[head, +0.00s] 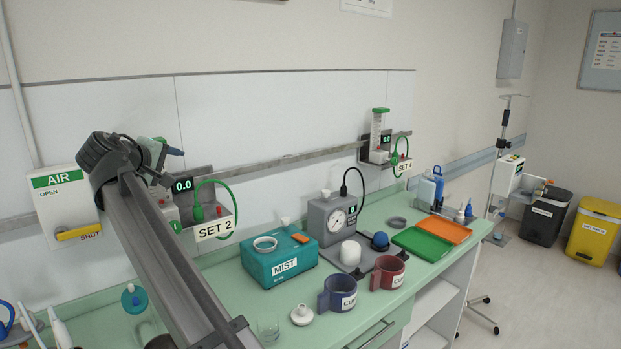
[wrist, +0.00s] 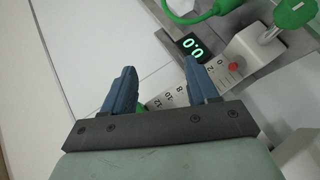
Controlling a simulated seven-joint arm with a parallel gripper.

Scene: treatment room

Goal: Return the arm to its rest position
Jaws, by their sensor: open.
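My arm rises from the bottom of the head view toward the wall. My gripper (head: 172,151) is at its upper end, in front of the SET 2 wall unit. In the wrist view my gripper (wrist: 158,68) has its two dark blue fingers apart, with nothing held between them. The scale of a flowmeter (wrist: 180,96) shows behind and between the fingers; I cannot tell whether they touch it. The unit's display (wrist: 192,44) reads 0.0, as does the same display in the head view (head: 182,185). Much of the SET 2 unit is hidden by my arm.
The AIR box (head: 60,205) with a yellow lever is left of my arm. The MIST box (head: 278,262), gauge unit (head: 334,218), blue mug (head: 338,291) and red mug (head: 387,272) stand on the green counter. A rail (head: 285,168) crosses the wall.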

